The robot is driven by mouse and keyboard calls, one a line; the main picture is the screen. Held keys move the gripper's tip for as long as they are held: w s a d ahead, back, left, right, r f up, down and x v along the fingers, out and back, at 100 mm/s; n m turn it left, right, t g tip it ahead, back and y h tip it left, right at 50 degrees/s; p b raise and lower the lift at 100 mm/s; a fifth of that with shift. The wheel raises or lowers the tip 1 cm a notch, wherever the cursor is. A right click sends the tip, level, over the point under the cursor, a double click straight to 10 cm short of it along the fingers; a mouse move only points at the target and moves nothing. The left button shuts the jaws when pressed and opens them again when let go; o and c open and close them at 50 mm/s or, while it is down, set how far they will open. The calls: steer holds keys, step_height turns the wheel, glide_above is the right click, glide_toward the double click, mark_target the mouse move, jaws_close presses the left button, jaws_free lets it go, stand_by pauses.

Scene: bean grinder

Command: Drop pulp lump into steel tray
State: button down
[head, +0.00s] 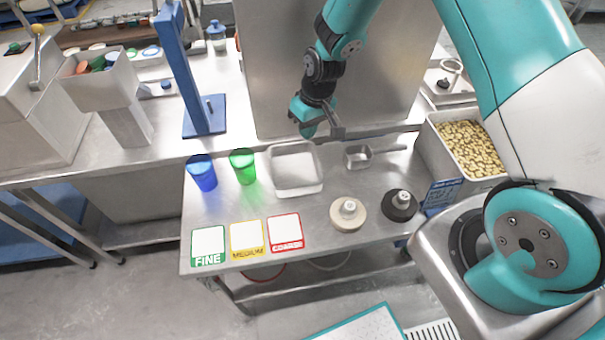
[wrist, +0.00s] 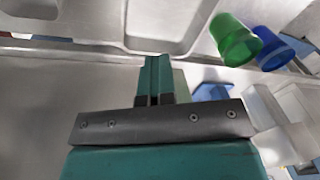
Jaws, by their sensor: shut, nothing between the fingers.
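The steel tray (head: 296,188) is a shallow square pan on the steel table, between the green cup and the small scoop. Its visible floor looks bare. Part of it also shows at the top of the wrist view (wrist: 190,43). My gripper (head: 308,133) is shut and empty, just beyond the tray's back edge and apart from it. Its closed fingers (wrist: 153,66) point toward the tray in the wrist view. I cannot make out a pulp lump in either view.
A blue cup (head: 202,173) and a green cup (head: 243,167) stand left of the tray. A steel scoop (head: 358,157) lies right of it. A beige knob-topped disc (head: 347,214) and a black one (head: 399,205) sit in front. A bean bin (head: 468,150) is at right.

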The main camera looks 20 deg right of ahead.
step_height(320, 180, down, 6)
steer(key=w+a+b, duration=0.1)
steer(key=a+b, duration=0.1)
steer(key=b, duration=0.2)
steer(key=shift+w+r+n, duration=0.15)
steer(key=shift+w+n, duration=0.1)
steer(key=shift+n, duration=0.05)
steer(key=c, duration=1.4)
jaws_free()
steer(key=d+r+b, duration=0.1)
steer(key=r, duration=0.4)
steer(key=d+r+b, duration=0.1)
steer(key=r, duration=0.5)
steer(key=d+r, duration=0.1)
steer(key=r, duration=0.5)
steer(key=shift+s+r+b, duration=0.1)
steer(key=shift+s+b, duration=0.3)
steer(key=shift+a, duration=0.1)
